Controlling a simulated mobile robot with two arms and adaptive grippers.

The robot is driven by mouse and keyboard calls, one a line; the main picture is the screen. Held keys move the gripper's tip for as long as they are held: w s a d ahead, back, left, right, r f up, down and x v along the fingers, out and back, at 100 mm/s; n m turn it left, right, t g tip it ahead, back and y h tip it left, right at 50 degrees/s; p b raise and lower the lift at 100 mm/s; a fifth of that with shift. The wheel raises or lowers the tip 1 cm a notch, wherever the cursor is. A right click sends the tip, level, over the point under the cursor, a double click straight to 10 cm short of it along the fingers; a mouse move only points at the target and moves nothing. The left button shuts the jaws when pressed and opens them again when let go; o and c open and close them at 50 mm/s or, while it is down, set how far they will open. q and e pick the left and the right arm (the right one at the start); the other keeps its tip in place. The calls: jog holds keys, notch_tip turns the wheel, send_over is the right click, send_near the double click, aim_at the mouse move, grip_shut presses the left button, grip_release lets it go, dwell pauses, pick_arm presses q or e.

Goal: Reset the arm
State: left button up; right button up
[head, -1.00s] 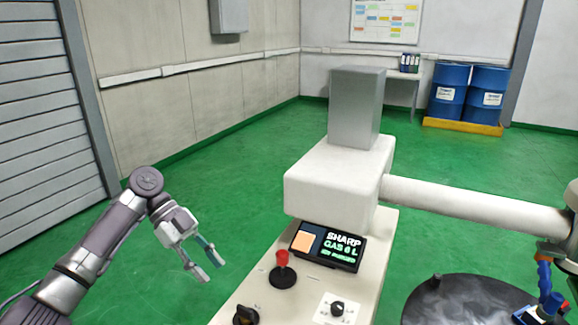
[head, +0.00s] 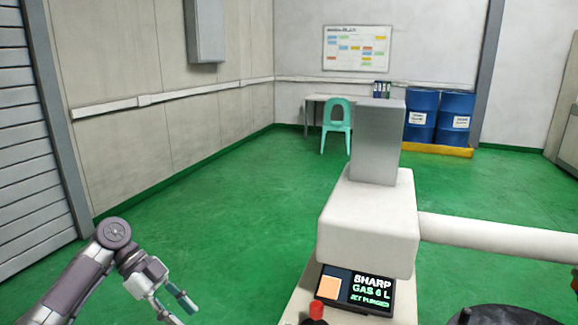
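My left arm comes in at the lower left, and its gripper (head: 176,309) hangs low over the green floor with its two fingers apart and nothing between them. It is to the left of the machine and clear of it. My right arm and gripper are not in view. The machine (head: 367,225) has a white head with a grey block on top and a thick white arm (head: 500,236) running to the right. A red knob (head: 316,310) shows at the bottom edge, partly cut off.
A dark round tank top (head: 500,316) shows at the lower right. At the back are a turquoise chair (head: 337,120), a table (head: 318,98), blue drums (head: 421,116) on a yellow pallet (head: 440,149) and a wall board (head: 356,48). The green floor (head: 230,200) between is open.

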pick_arm(q)
notch_tip(320, 180, down, 21)
jog(key=n+t+y+p, duration=0.2)
jog(key=n+t, duration=0.1)
jog(key=n, duration=0.6)
jog(key=s+a+f+n+y, duration=0.15)
jog(key=s+f, duration=0.25)
jog(key=f, duration=0.4)
jog(key=s+a+f+n+y, duration=0.1)
jog(key=s+f+n+y, duration=0.2)
jog(key=f, duration=0.6)
jog(key=s+a+f+n+y+p, duration=0.1)
jog(key=s+f+n, duration=0.1)
jog(key=s+f, duration=0.5)
jog(key=s+f+n+p, duration=0.1)
jog(key=s+f, duration=0.3)
jog(key=s, duration=0.6)
jog(key=s+d+f+n, duration=0.1)
jog(key=s+f, duration=0.1)
jog(key=s, duration=0.9)
jog(key=s+d+f+n+y+p, duration=0.1)
jog(key=s+d+f, duration=0.1)
jog(key=s, duration=1)
jog(key=shift+s+f+t, duration=0.25)
jog(key=shift+f+t, duration=0.15)
jog(key=shift+f, duration=0.45)
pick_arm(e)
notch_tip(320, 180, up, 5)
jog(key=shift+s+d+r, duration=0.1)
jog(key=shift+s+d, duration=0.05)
